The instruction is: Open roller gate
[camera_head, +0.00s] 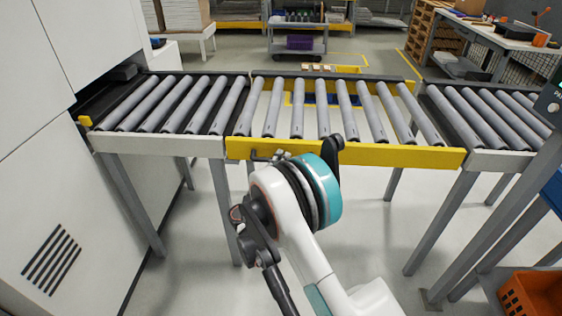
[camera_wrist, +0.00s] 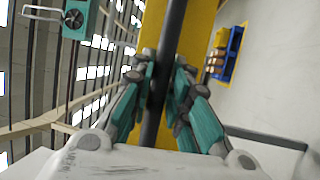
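The roller gate is the middle conveyor section, with a yellow front panel (camera_head: 400,155) and grey rollers (camera_head: 297,108). It lies level between the left and right conveyor sections. A dark handle (camera_head: 260,156) is on the front panel near its left end. My gripper (camera_head: 283,156) is at this panel, mostly hidden behind my wrist in the head view. In the wrist view, my gripper's teal-grey fingers (camera_wrist: 165,68) lie close on both sides of the dark handle bar (camera_wrist: 172,25), with yellow panel behind it. The fingers appear closed on the bar.
A white cabinet (camera_head: 50,210) stands at the left and fixed rollers (camera_head: 480,118) continue at the right. An orange crate (camera_head: 535,295) is at the lower right. Conveyor legs (camera_head: 440,235) stand on the floor. A cart (camera_head: 298,38) stands beyond the conveyor.

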